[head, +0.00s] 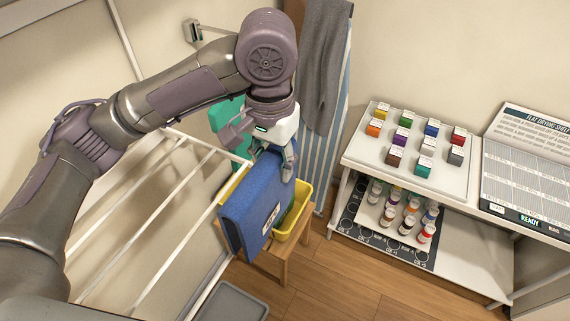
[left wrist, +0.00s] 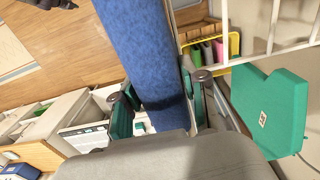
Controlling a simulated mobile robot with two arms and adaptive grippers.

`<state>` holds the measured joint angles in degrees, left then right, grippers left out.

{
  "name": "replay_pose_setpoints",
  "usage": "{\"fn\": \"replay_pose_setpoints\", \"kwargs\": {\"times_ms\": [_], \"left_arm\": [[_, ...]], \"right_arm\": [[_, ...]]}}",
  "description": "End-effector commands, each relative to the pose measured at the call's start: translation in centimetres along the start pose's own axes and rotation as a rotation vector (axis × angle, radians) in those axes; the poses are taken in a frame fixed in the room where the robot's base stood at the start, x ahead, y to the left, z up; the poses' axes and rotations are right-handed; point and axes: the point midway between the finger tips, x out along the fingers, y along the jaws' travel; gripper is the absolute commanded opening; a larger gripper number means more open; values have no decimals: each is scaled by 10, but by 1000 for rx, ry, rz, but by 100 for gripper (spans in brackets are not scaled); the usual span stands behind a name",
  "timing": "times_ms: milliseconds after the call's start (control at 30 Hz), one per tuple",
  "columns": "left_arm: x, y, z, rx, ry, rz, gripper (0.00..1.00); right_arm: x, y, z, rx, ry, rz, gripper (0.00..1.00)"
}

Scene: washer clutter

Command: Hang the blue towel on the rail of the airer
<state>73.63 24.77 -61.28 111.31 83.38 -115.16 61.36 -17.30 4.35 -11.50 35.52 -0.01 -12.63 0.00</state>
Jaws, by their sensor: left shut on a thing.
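The blue towel (head: 262,198) is folded, with a white label on its front face. It hangs at the outer front rail of the white airer (head: 207,212), its top edge level with that rail. I cannot tell whether it straddles the rail or rests on it. My left gripper (head: 278,160) is shut on the towel's far top end. In the left wrist view the blue towel (left wrist: 140,50) runs between the fingers of my left gripper (left wrist: 160,108). The towel hides part of the rail. My right gripper is not in view.
A teal towel (head: 224,118) hangs behind my left wrist. A yellow basket (head: 292,222) stands on a wooden stool (head: 272,266) beneath the towel. A striped ironing board with a grey cloth (head: 322,60) stands behind. A white table (head: 430,165) with coloured blocks is at right. Floor between is clear.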

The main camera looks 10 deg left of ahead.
Motion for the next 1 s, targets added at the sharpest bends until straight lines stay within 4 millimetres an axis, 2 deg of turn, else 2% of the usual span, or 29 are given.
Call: {"fn": "replay_pose_setpoints", "kwargs": {"times_ms": [400, 1000], "left_arm": [[0, -34, 0, -3, 0, -1, 8], [51, -33, 0, 0, -1, -2, 8]], "right_arm": [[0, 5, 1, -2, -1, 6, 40], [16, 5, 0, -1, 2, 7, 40]]}}
